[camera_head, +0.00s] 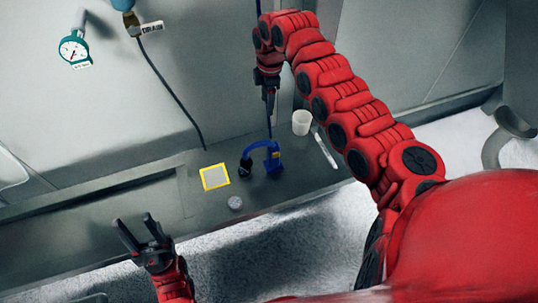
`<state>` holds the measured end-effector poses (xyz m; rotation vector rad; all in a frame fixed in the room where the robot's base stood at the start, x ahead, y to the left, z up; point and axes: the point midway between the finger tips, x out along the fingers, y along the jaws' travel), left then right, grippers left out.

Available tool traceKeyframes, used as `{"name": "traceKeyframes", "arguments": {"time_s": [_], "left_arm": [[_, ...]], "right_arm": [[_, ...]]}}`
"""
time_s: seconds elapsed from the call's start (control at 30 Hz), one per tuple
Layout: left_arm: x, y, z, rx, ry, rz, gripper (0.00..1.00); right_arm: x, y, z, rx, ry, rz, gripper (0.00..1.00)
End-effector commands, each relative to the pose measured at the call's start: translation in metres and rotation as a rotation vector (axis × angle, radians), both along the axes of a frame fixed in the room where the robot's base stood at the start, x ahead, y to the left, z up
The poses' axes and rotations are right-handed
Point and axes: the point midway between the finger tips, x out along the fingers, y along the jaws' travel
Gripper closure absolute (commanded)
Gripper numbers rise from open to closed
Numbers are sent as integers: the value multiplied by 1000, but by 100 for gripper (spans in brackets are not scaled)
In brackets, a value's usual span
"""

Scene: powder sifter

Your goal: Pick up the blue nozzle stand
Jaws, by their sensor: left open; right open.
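The blue nozzle stand (271,152) stands on the grey bench, with a curved blue arm and a dark nozzle end at its left. My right gripper (270,104) hangs from the red arm above the stand, pointing down and apart from it. Its fingers look narrow from this angle and seem empty. My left gripper (139,233) is at the lower left, in front of the bench, fingers spread and empty, well away from the stand.
A yellow-edged square (215,177) lies left of the stand, with a small round grey item (235,203) in front. A white cup (301,122) and a white stick-like item (325,151) are to the right. A teal gauge (73,49) is on the back wall.

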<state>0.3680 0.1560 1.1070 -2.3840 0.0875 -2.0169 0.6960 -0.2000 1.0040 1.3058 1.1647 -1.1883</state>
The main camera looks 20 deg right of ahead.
Motion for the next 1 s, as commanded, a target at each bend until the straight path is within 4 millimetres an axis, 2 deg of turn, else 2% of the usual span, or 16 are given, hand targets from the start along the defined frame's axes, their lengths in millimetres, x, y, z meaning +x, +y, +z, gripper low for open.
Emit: {"name": "traceKeyframes", "arguments": {"time_s": [0.07, 0.17, 0.43, 0.6, 0.87, 1.0], "left_arm": [[0, 0, 3, 0, 0, 0, 50], [0, 0, 9, 0, 0, 0, 50], [0, 0, 34, 0, 0, 0, 50], [0, 0, 41, 0, 0, 0, 50], [0, 0, 46, 0, 0, 0, 50], [0, 0, 56, 0, 0, 0, 50]], "right_arm": [[-12, -7, 3, -28, 45, 22, 38], [-19, -10, -6, -38, 72, 31, 38], [-20, -7, -68, -34, 71, 33, 38], [-18, -6, -102, -34, 64, 32, 38], [-19, -5, -122, -34, 65, 31, 38], [-21, 3, -141, -33, 62, 32, 38]]}}
